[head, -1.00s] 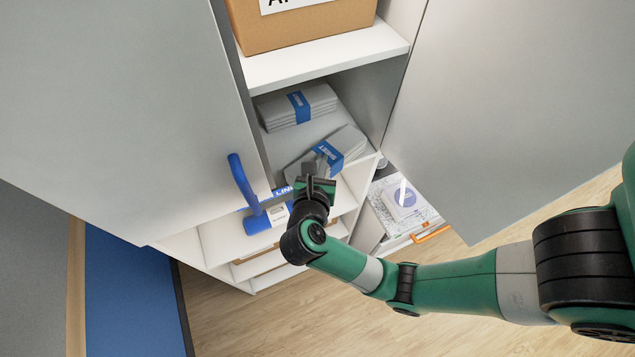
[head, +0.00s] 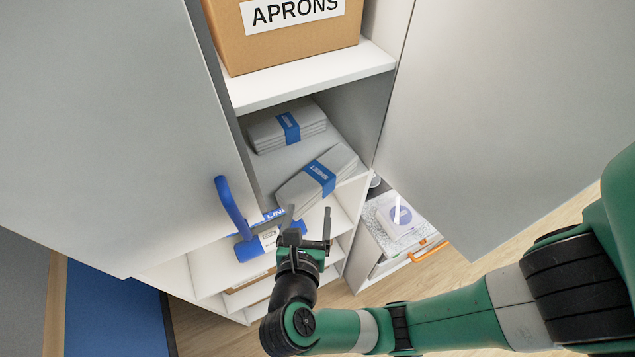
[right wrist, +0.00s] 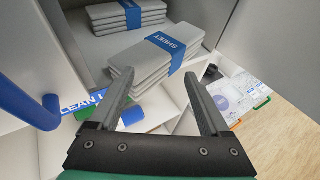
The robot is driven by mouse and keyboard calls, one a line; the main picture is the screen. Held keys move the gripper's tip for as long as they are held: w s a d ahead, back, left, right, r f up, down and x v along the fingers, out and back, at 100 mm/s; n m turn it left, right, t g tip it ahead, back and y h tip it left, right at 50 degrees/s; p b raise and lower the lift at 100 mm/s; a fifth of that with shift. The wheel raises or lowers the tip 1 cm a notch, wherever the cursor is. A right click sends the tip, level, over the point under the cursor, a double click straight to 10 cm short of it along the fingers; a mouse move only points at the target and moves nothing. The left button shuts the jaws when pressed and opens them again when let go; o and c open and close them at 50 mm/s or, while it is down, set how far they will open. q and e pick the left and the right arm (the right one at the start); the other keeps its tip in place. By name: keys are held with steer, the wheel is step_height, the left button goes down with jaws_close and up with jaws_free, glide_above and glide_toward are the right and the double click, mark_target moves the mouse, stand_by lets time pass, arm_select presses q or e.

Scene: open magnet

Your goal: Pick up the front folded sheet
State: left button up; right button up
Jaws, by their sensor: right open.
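The front folded sheet (head: 316,182) is a grey folded stack with a blue band marked SHEET. It lies angled at the front of a cabinet shelf, and it also shows in the right wrist view (right wrist: 146,66). A second folded sheet (head: 286,127) with a blue band lies behind it, also in the right wrist view (right wrist: 126,16). My right gripper (head: 308,222) is open and empty, just in front of and below the front sheet in the head view. In the right wrist view its fingers (right wrist: 160,88) are spread, with the sheet beyond them. My left gripper is not in view.
An APRONS box (head: 285,35) sits on the shelf above. Cabinet doors stand open on both sides; the left door has a blue handle (head: 231,207).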

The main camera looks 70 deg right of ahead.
steer(key=shift+o, duration=1.1)
